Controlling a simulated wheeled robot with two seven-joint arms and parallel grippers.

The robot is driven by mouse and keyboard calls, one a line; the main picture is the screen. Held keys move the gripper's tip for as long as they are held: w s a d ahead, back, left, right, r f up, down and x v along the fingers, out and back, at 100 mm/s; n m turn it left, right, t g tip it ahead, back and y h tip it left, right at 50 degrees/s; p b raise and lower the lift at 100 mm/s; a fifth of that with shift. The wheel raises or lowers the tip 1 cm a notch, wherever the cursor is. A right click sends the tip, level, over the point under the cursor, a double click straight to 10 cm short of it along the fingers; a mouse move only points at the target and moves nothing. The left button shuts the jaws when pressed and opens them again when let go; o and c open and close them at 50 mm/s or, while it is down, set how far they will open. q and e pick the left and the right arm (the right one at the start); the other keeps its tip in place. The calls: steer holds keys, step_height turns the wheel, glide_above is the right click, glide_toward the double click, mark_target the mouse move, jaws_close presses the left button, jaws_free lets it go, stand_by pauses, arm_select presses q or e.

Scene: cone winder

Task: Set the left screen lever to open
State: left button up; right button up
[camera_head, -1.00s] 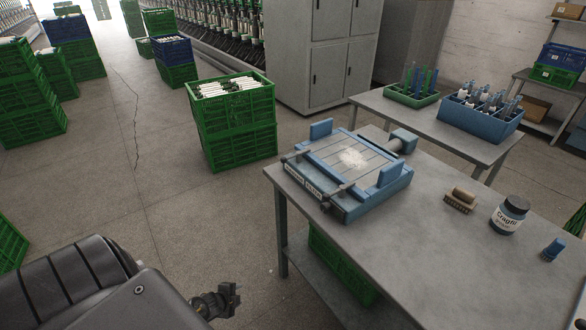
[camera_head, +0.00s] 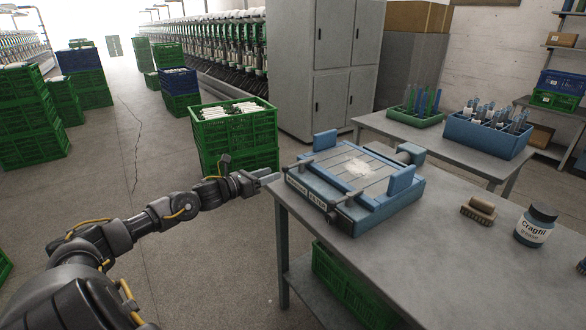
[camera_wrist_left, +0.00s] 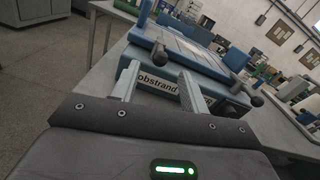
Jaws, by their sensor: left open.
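The blue screen box (camera_head: 398,200) stands on the near left part of the grey table, with pale lint on its slatted top. The left screen lever (camera_head: 303,163) is a dark rod with a round knob at the box's front left corner; it shows in the left wrist view (camera_wrist_left: 159,52). A similar right lever (camera_head: 336,214) is at the front right corner. My left gripper (camera_head: 268,178) is open and empty, just left of the table corner and short of the box front. In the left wrist view, its fingers (camera_wrist_left: 160,85) frame the front label. My right gripper is out of view.
A brush (camera_head: 478,211) and a labelled jar (camera_head: 535,225) stand on the table (camera_head: 430,265). Green crates (camera_head: 238,135) stand behind my left gripper. A second table behind holds a green tray (camera_head: 415,118) and a blue crate (camera_head: 487,136). The table's right part has free room.

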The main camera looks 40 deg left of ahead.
mark_target(289, 168)
arm_select(q)
steer(key=x, duration=0.8)
steer(key=shift+w+d+p, duration=0.15)
steer(key=shift+w+p, duration=0.15)
steer(key=shift+p, duration=0.1)
steer(key=shift+w+d, duration=0.15)
steer(key=shift+w, duration=0.4)
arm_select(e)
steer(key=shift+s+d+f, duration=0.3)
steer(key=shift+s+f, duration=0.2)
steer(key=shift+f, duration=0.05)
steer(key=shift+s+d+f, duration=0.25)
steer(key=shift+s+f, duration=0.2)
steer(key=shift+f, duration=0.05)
arm_select(q)
steer(key=shift+c, duration=0.4)
jaws_close()
